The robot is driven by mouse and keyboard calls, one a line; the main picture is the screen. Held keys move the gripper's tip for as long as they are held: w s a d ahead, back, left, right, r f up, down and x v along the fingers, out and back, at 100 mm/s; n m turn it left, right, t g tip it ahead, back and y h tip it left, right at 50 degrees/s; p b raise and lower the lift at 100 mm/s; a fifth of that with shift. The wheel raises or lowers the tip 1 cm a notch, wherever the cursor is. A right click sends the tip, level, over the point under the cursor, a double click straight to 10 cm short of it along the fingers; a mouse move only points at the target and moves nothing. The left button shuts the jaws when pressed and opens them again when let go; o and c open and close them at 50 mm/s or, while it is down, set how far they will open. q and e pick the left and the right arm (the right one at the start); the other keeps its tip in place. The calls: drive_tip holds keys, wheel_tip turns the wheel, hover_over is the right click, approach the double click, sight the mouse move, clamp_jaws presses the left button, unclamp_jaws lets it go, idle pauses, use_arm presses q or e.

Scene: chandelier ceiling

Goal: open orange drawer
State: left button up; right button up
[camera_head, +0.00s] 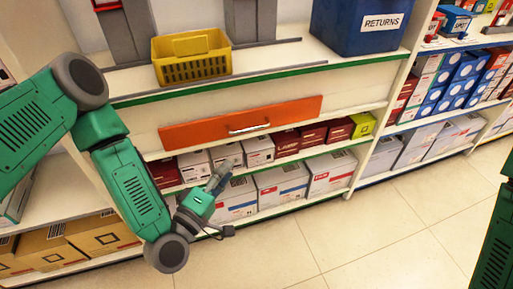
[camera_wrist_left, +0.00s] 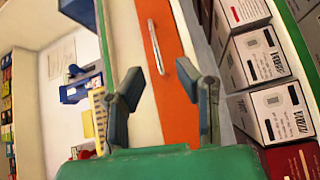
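The orange drawer (camera_head: 240,122) is a wide flat front under the shelf's top board, and it looks shut. Its silver bar handle (camera_head: 249,128) sits at its middle. My left gripper (camera_head: 222,205) is in front of the lower shelf boxes, below and left of the handle in the head view. In the left wrist view the orange drawer (camera_wrist_left: 170,70) runs between the fingers of my left gripper (camera_wrist_left: 162,92). Those fingers are spread, with nothing between them. The handle (camera_wrist_left: 155,46) lies ahead of the fingertips, not touching them. My right gripper is not in view.
A yellow basket (camera_head: 192,58) and a blue returns bin (camera_head: 357,25) stand on the shelf above. White, red and yellow boxes (camera_head: 259,150) fill the shelf just below the drawer. The tiled floor (camera_head: 390,230) in front is clear.

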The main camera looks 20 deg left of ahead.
sight(249, 130)
use_arm(q)
drive_tip(key=shift+n+t+y, duration=0.3)
drive_tip(key=shift+n+t, duration=0.1)
drive_tip(key=shift+n, duration=0.1)
drive_tip(key=b+x, duration=0.1)
drive_tip(key=x, duration=0.3)
drive_tip(key=b+x, duration=0.1)
drive_tip(key=x, duration=0.4)
drive_tip(key=a+b+x, duration=0.1)
drive_tip(key=x, duration=0.4)
drive_tip(key=shift+w+r+b, duration=0.1)
drive_tip(key=shift+r+b, duration=0.1)
drive_tip(key=shift+b, duration=0.1)
drive_tip(key=shift+c, duration=0.4)
clamp_jaws()
